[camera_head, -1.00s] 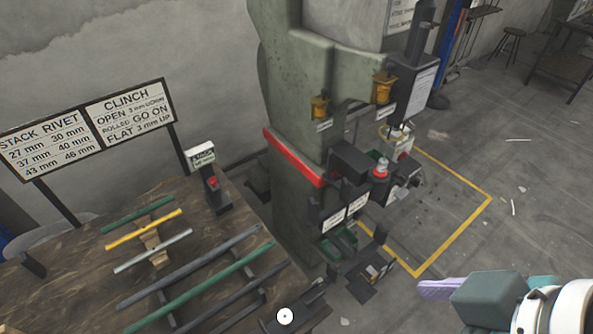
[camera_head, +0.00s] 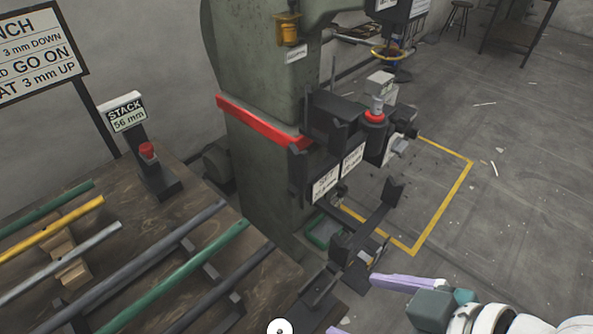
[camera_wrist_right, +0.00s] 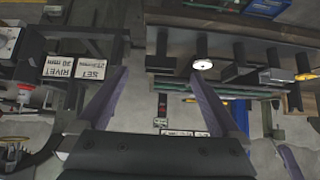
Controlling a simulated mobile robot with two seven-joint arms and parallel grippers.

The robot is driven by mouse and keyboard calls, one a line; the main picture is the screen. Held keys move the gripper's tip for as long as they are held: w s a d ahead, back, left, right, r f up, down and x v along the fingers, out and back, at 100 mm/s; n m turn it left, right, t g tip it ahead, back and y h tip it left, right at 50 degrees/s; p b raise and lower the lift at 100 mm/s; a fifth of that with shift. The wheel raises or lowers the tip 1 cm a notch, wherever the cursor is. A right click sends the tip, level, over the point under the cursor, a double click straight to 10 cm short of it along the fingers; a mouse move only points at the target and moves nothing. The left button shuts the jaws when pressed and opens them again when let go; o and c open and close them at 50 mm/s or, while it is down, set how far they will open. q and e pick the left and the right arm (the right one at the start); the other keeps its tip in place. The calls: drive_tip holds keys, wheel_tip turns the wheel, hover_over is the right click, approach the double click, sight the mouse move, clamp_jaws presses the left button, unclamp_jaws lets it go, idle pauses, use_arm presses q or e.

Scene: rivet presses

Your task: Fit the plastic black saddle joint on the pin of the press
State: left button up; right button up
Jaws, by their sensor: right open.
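The green press (camera_head: 265,150) stands in the middle of the head view, with a red band and black fixtures on its front. I cannot pick out its pin with certainty. My right gripper (camera_head: 352,305) is at the lower right of the head view, in front of the press. In the right wrist view its two purple fingers (camera_wrist_right: 158,95) are spread wide with nothing between them. Several black T-shaped pieces (camera_wrist_right: 240,66) show along a table edge in that view; I cannot tell whether one is the saddle joint. My left gripper is out of view.
A wooden table (camera_head: 130,205) with green, yellow and grey rods is at the left. A stand (camera_head: 150,165) with a red button and a "STACK 56 mm" sign is on it. A green bin (camera_head: 322,232) sits low on the press. Floor at the right is mostly clear.

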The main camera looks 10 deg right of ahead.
sight(326, 294)
drive_tip(key=x, duration=0.3)
drive_tip(key=b+x, duration=0.1)
drive_tip(key=x, duration=0.2)
drive_tip(key=shift+w+a+r, duration=0.15)
drive_tip(key=shift+a+r, duration=0.05)
drive_tip(key=shift+r, duration=0.1)
drive_tip(key=shift+c, duration=0.4)
drive_tip(key=c, duration=1.3)
drive_tip(key=shift+r, duration=0.15)
